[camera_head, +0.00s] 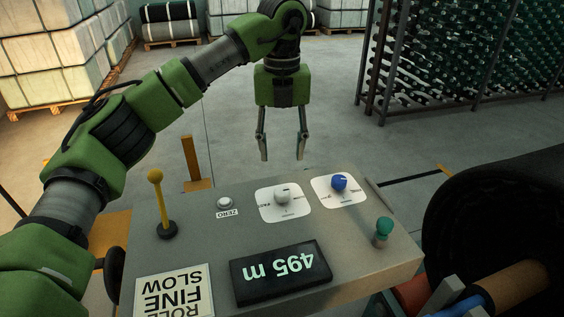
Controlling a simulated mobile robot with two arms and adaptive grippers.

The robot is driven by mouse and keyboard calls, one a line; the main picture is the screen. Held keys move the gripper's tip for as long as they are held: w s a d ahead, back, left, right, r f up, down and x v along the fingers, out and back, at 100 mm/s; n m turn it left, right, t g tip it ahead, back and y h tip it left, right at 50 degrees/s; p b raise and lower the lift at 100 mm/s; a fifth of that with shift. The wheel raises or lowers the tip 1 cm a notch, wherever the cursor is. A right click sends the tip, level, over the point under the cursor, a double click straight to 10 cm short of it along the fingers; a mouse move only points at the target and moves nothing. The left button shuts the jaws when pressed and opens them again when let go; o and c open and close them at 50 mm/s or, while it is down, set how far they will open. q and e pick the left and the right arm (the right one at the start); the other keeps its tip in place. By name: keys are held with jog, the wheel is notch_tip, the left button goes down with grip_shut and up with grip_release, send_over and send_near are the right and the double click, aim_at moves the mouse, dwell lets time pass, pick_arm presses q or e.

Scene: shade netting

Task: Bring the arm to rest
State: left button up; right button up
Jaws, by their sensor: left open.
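My left arm (130,125) comes in from the left and reaches over a grey control console (200,259). Its gripper (282,157) points down with its two fingers apart, open and empty. The fingertips show just beyond the console's far edge, above the white and blue knobs in the picture. They appear to touch nothing. My right gripper is not in view.
The console carries a yellow lever (159,205), a ZERO button (224,203), a white knob (282,197), a blue knob (339,182), a green knob (383,229) and a display (281,273) reading 495 m. A dark roll (490,200) stands right. Open floor lies beyond.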

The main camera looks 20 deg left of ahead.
pick_arm(q)
jog(key=shift+r, duration=0.3)
jog(key=shift+r, duration=0.1)
